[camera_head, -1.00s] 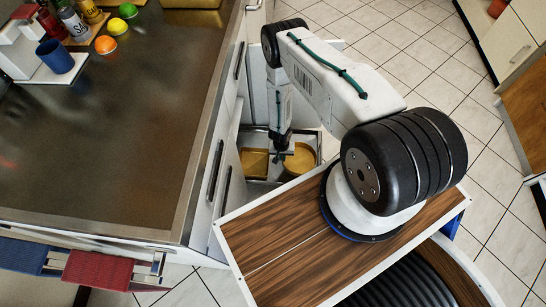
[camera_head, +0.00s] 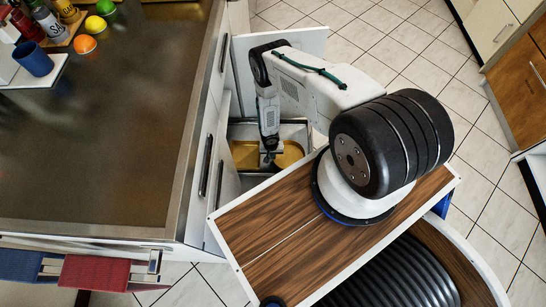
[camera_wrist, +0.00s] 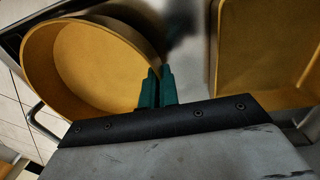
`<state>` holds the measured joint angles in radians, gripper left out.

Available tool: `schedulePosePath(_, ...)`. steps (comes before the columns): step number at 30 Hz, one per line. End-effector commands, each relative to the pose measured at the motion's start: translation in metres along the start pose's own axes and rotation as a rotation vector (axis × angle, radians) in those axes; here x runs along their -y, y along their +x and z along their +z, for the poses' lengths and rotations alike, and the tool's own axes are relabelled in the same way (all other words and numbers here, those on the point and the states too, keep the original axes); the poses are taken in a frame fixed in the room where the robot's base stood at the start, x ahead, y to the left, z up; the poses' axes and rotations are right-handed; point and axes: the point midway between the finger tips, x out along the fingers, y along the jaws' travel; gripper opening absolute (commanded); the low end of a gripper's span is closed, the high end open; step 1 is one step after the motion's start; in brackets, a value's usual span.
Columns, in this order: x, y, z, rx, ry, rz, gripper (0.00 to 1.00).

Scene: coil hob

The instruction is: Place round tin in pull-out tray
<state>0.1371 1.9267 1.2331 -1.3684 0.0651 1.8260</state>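The round tin (camera_wrist: 85,65) is a shallow yellow pan. In the head view it (camera_head: 291,154) shows at the right of the pull-out tray (camera_head: 240,130), partly hidden by my gripper (camera_head: 268,158). In the wrist view my gripper (camera_wrist: 158,88) has its two teal fingers close together at the tin's right wall, one on the inner side and one on the outer. It looks shut on that wall. I cannot tell whether the tin rests on the tray floor (camera_wrist: 188,75).
A square yellow tin (camera_wrist: 270,50) lies to the right in the wrist view; it also shows left in the tray in the head view (camera_head: 243,154). Bare metal floor separates the tins. The counter (camera_head: 110,130) with its cabinet front stands left of the tray.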

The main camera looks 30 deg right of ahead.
Motion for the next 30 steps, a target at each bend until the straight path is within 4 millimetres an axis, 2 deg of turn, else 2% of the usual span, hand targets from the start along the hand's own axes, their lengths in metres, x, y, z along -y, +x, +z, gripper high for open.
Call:
schedulePosePath(9,0.001,0.02,0.0,-0.001,0.003,0.001,0.0)
schedulePosePath(23,0.002,0.024,-0.001,-0.001,0.001,0.0,0.0)
schedulePosePath(26,0.002,0.024,-0.001,-0.001,0.001,0.0,0.24)
schedulePosePath(30,0.002,0.024,-0.001,-0.001,0.0,0.0,0.24)
